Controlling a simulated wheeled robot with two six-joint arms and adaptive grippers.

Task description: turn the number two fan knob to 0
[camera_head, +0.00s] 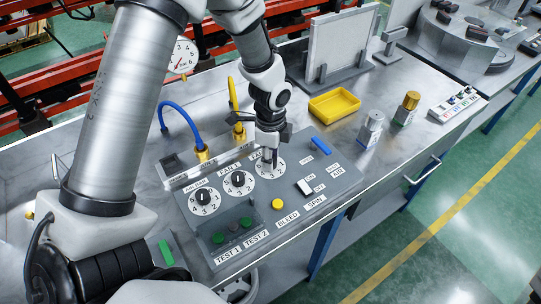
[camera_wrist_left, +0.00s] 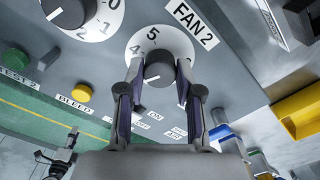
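The fan 2 dial (camera_head: 281,171) is a white numbered disc with a dark knob, on the sloped grey control panel. In the left wrist view its knob (camera_wrist_left: 159,69) shows beside the FAN 2 label, with 5 and 4 readable on the dial. My left gripper (camera_head: 269,158) points down over this dial. In the left wrist view its two fingers (camera_wrist_left: 159,72) flank the knob and appear to press on both sides. The fingers hide part of the dial, and I cannot read the knob's setting surely.
The fan 1 dial (camera_head: 238,183) and another dial (camera_head: 204,201) sit to the left. Blue and yellow hoses stand behind. A yellow tray (camera_head: 334,105) lies beyond.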

